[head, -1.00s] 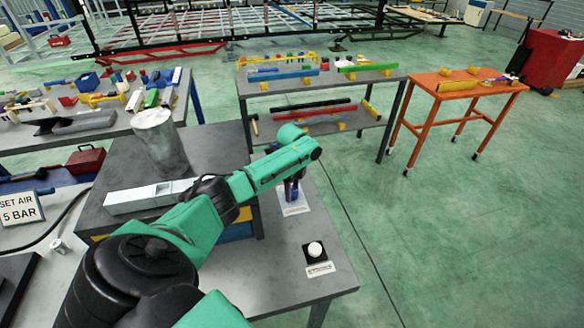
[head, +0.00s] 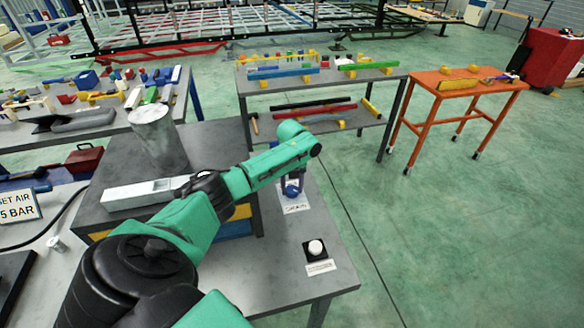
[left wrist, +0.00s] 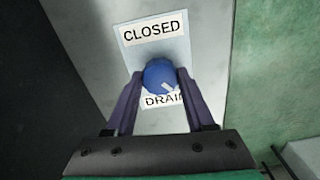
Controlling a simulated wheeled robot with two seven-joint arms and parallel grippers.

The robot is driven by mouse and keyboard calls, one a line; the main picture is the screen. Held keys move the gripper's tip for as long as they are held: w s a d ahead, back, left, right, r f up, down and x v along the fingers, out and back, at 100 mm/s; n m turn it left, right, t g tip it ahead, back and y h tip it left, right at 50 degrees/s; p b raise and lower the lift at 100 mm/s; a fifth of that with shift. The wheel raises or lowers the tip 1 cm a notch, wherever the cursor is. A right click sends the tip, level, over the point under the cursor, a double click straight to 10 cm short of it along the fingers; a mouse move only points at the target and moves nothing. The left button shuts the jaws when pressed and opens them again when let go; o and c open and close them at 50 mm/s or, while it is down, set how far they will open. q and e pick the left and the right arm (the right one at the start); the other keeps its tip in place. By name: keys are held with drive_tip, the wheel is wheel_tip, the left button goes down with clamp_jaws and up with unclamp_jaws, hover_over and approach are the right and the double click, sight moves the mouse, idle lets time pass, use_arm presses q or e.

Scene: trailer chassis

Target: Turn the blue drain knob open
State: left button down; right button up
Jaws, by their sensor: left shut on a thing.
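The blue drain knob (left wrist: 160,75) is round, with a white mark at its lower right in the left wrist view. It stands on a white plate with a "CLOSED" label (left wrist: 155,33) above it and a "DRAIN" label (left wrist: 164,100) below it. My left gripper (left wrist: 158,80) has a finger on each side of the knob and is shut on it. In the head view the left gripper (head: 293,184) points down at the knob (head: 291,190), which is partly hidden. Any label for the open position is not visible. My right gripper is not in view.
A white button on a black base (head: 315,248) stands nearer on the same grey bench (head: 285,265). A metal cylinder (head: 158,138) and a long metal block (head: 140,194) stand to the left. Green floor is clear to the right of the bench.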

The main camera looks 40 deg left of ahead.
use_arm(q)
drive_tip(key=m, duration=0.4)
drive_tip(key=shift+w+r+b, duration=0.1)
drive_tip(key=shift+w+b, duration=0.05)
drive_tip(key=shift+b, duration=0.25)
drive_tip(key=shift+m, duration=1.8)
drive_tip(key=c, duration=0.5)
unclamp_jaws()
drive_tip(key=shift+o, duration=1.2)
